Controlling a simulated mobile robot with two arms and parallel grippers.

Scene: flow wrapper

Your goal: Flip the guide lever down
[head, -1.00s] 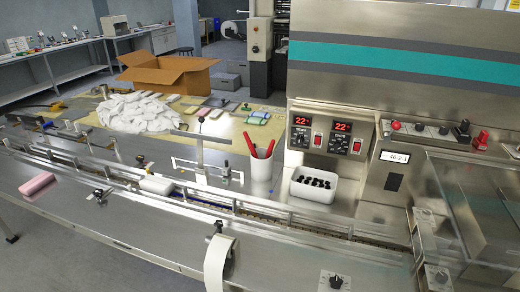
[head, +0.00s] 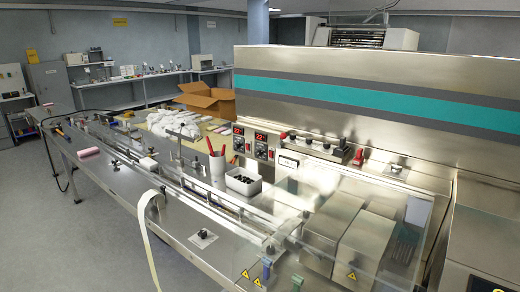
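The long infeed conveyor with its guide rails (head: 190,189) runs from the far left toward the front right. A thin upright post with a crossbar (head: 180,140) stands beside the rails. Small dark-knobbed fittings (head: 115,163) sit along the near side of the guide. At this size I cannot tell which part is the guide lever or how it is set. Neither of my grippers is in view.
A clear cover (head: 345,205) encloses metal blocks at the right. A pale strip (head: 150,240) hangs over the table's front edge. A white bin of black parts (head: 243,181), a cup with red-handled tools (head: 217,168) and a pink block (head: 88,153) stand on the table. Open floor lies left.

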